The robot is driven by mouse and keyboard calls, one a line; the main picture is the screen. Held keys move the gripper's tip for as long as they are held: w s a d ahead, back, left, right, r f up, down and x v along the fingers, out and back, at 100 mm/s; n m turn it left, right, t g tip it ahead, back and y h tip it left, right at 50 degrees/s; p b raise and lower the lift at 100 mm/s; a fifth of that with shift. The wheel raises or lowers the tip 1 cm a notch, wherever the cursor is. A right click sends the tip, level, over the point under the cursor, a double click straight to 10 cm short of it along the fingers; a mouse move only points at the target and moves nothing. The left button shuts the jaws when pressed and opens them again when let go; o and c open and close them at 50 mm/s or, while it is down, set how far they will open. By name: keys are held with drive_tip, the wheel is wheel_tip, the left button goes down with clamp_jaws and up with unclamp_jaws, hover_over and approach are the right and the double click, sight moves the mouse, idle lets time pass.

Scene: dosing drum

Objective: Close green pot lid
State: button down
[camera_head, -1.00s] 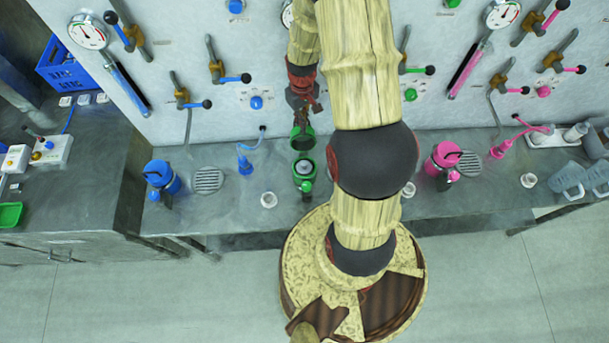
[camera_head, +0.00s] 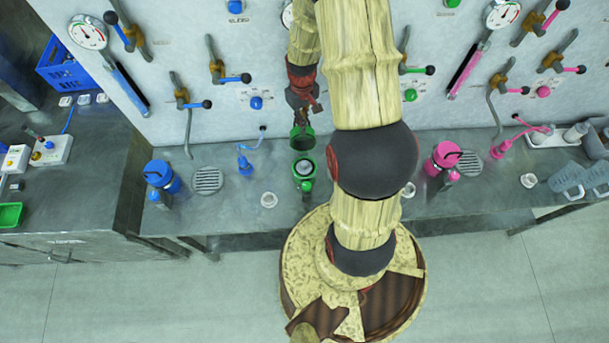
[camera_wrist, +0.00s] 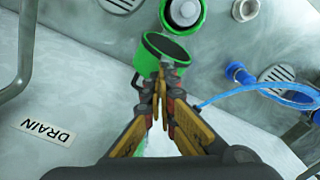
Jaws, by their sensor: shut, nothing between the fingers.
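The green pot (camera_head: 304,170) stands on the grey bench, open, with a pale round part inside its dark rim. Its green lid (camera_head: 302,138) stands raised on the wall side of the pot. In the wrist view the lid (camera_wrist: 150,58) shows its dark inner disc, and the pot (camera_wrist: 184,14) is at the top edge, partly cut off. My gripper (camera_wrist: 164,84) is shut and empty, its fingertips close to the lid's wall side. I cannot tell whether they touch it. In the head view the gripper (camera_head: 303,112) is just above the lid, its tips partly hidden.
A blue pot (camera_head: 162,176) stands left and a pink pot (camera_head: 443,157) right on the bench. The wall behind carries levers, including a green button (camera_head: 410,95). A blue hose (camera_wrist: 235,90) and a DRAIN label (camera_wrist: 45,130) show in the wrist view.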

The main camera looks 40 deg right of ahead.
drive_tip(key=shift+s+a, duration=0.15)
drive_tip(key=shift+s, duration=0.05)
drive_tip(key=shift+s+a, duration=0.25)
drive_tip(key=shift+s, duration=0.15)
drive_tip(key=shift+s+a+f, duration=0.1)
drive_tip(key=shift+s+a, duration=1)
drive_tip(key=shift+s, duration=0.25)
drive_tip(key=shift+s, duration=0.1)
drive_tip(key=shift+s+a+f+b, duration=0.35)
drive_tip(key=shift+s+a, duration=0.15)
drive_tip(key=shift+s, duration=0.15)
drive_tip(key=shift+s+a+f+b, duration=0.35)
drive_tip(key=shift+s+a, duration=0.15)
drive_tip(key=shift+s, duration=0.1)
